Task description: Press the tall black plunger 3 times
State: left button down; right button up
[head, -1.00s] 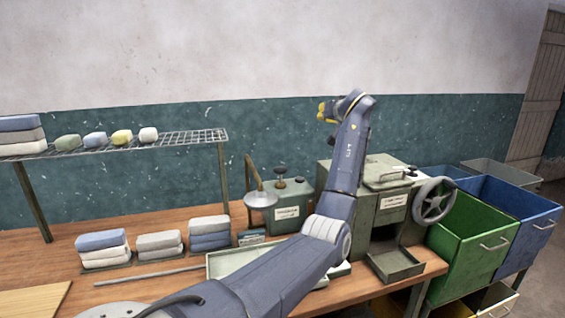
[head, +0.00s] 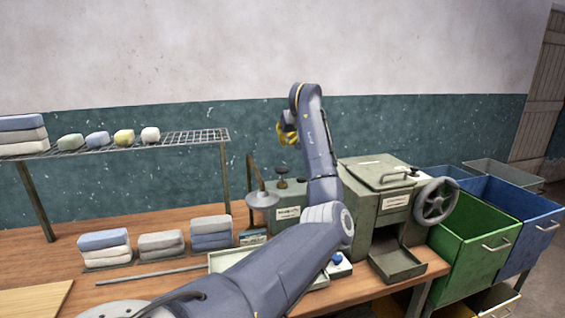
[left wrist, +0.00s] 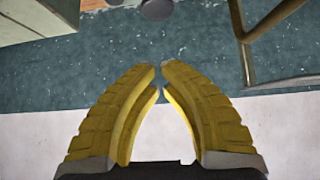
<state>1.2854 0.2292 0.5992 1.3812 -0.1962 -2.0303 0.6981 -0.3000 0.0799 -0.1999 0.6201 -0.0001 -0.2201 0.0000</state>
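The tall black plunger (head: 281,171) stands on top of a green labelled box (head: 287,212) at the back of the bench; my left arm covers the box's right side. My left gripper (head: 287,132) has yellow fingers and is in the air above the plunger, apart from it. In the left wrist view the fingers (left wrist: 160,66) converge with their tips practically together and nothing between them. A dark round knob (left wrist: 157,8), probably the plunger's top, is cut off by that view's upper edge beyond the fingertips. My right gripper is not in view.
A lamp (head: 262,198) stands close left of the box. A green machine with a handwheel (head: 436,201) is to the right. A blue button (head: 337,258) shows beside my arm. Folded cloth stacks (head: 104,248) and a wire shelf (head: 190,138) are left. Bins (head: 480,232) stand at far right.

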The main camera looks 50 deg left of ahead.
pick_arm(q)
send_over(282, 168)
notch_tip(282, 168, down, 6)
jog(key=shift+d+f, duration=0.1)
jog(key=shift+f, duration=0.15)
jog(key=f, duration=0.3)
jog(key=shift+w+a, duration=0.2)
jog(key=shift+f, duration=0.75)
